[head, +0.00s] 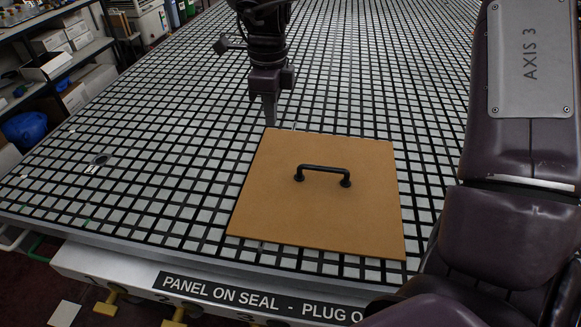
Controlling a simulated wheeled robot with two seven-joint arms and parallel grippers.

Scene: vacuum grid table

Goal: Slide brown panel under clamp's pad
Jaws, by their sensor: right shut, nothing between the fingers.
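The brown panel (265,195) lies flat on the grid table near its front edge. A black bar handle (322,170) stands on its top. My right gripper (270,118) points down at the panel's far left corner, with its fingers closed together and empty. The fingertips are at or just beyond the panel's far edge; I cannot tell whether they touch it. I cannot make out a clamp or its pad in this view. My left gripper is out of view.
The grid table (150,165) is mostly clear left of and beyond the panel. A round dark fitting (101,160) sits at the left. A label strip (250,297) and yellow-handled valves (175,318) line the front. Shelves (75,60) stand at far left. My right arm covers the right side.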

